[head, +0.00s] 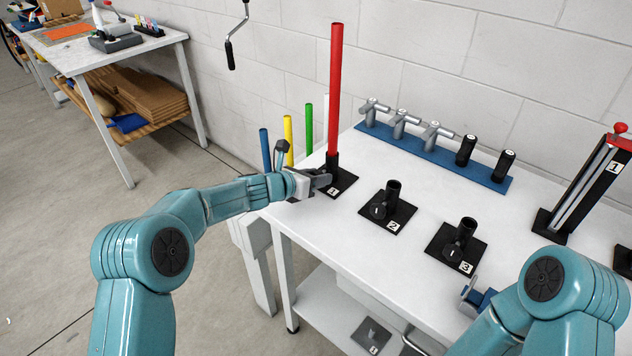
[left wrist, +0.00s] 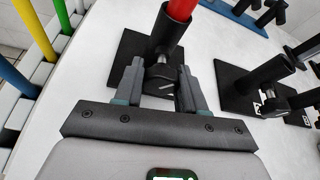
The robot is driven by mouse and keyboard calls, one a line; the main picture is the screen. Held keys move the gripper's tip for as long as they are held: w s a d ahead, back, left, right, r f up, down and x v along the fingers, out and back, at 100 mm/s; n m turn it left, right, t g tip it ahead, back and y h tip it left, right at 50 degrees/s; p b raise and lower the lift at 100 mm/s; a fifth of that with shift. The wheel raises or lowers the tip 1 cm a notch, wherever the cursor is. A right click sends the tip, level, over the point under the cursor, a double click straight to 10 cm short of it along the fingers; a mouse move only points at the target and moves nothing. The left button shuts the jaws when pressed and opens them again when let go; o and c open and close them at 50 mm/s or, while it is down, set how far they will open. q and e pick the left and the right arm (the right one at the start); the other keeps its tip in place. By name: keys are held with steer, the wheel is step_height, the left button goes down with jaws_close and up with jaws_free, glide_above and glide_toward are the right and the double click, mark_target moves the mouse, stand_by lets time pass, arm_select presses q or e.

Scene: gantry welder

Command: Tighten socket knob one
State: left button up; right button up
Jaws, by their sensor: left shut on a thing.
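Socket one is a black tube on a square black base plate (head: 345,180) near the table's left edge. A red rod (head: 336,85) stands upright in it; its lower end shows in the left wrist view (left wrist: 181,9). Socket one's knob (left wrist: 159,77) sticks out from the tube's side. My left gripper (head: 324,180) is at this socket. In the left wrist view its two fingers (left wrist: 158,88) are on either side of the knob, shut on it. In the head view the gripper hides the knob.
Socket two (head: 388,210) and socket three (head: 458,247) stand empty to the right. A blue rack (head: 430,154) with several handles lies along the wall. Blue, yellow and green rods (head: 309,130) stand behind the left gripper. A black stand (head: 585,190) is at the right.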

arm_select(q)
steer(key=shift+w+r, duration=0.15)
steer(key=shift+r, duration=0.35)
steer(key=o, duration=1)
steer(key=shift+o, duration=0.2)
steer(key=shift+f, duration=0.15)
steer(key=shift+f, duration=0.1)
steer(key=shift+s+a, duration=0.3)
steer(key=shift+s, duration=0.05)
steer(key=b+v, duration=0.2)
steer(key=v, duration=1.3)
steer(key=shift+s+r, duration=0.3)
